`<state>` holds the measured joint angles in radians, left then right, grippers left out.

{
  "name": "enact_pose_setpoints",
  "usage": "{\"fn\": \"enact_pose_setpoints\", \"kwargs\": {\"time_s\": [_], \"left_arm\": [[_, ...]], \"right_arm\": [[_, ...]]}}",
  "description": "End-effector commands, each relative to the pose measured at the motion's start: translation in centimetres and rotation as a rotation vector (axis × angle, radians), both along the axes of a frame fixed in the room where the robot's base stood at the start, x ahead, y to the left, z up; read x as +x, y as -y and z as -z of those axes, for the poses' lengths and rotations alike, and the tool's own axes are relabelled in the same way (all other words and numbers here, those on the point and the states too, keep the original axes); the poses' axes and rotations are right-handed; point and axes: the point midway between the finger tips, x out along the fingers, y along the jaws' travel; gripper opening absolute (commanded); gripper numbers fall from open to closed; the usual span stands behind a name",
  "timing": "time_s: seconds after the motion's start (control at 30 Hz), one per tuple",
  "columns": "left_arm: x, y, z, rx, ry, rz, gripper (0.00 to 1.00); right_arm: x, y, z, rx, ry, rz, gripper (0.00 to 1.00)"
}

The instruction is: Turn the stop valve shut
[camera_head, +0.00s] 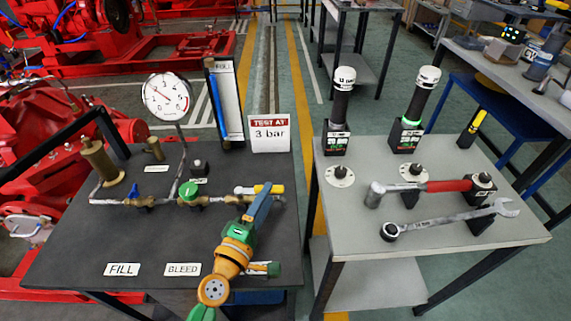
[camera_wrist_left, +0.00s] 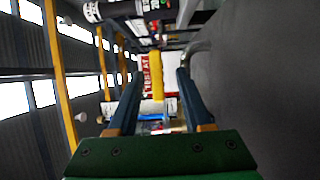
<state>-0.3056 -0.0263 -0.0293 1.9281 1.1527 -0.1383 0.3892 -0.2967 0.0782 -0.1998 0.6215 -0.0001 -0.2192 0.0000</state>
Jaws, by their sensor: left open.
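A yellow-handled valve (camera_head: 268,188) sits at the right end of the pipe on the dark table, partly hidden by my left gripper. Its yellow handle (camera_wrist_left: 155,75) shows between the fingers in the left wrist view. My left gripper (camera_head: 262,201) is open at the handle, one finger on each side; contact cannot be told. The pipe also carries a blue-handled valve (camera_head: 135,194) and a green-knobbed valve (camera_head: 188,191). No readable label shows which is the stop valve. My right gripper is not in view.
A pressure gauge (camera_head: 167,96) and a framed tube (camera_head: 226,103) rise behind the pipe. A "TEST AT 3 bar" sign (camera_head: 270,133) stands at the back right. FILL (camera_head: 122,269) and BLEED (camera_head: 183,269) plates lie in front. A grey table (camera_head: 440,245) holds a hammer and wrench.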

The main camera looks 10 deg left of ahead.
Motion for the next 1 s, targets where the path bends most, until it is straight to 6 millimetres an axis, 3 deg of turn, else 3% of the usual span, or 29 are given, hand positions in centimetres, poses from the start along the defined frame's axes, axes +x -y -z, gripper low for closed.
{"fn": "enact_pose_setpoints", "kwargs": {"time_s": [0.4,0.73,0.93,1.0], "left_arm": [[6.2,0.9,0.0,0.001,0.001,0.001,0.5],[6.9,1.0,0.1,0.002,-0.001,0.001,0.5],[6.9,1.0,0.1,0.002,-0.001,0.001,0.0],[6.9,1.0,0.1,0.002,-0.001,0.001,0.0]], "right_arm": [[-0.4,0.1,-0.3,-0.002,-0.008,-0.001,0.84],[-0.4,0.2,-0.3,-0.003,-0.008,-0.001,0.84],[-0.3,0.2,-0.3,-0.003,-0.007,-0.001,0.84],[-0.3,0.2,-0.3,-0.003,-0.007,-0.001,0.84]]}}
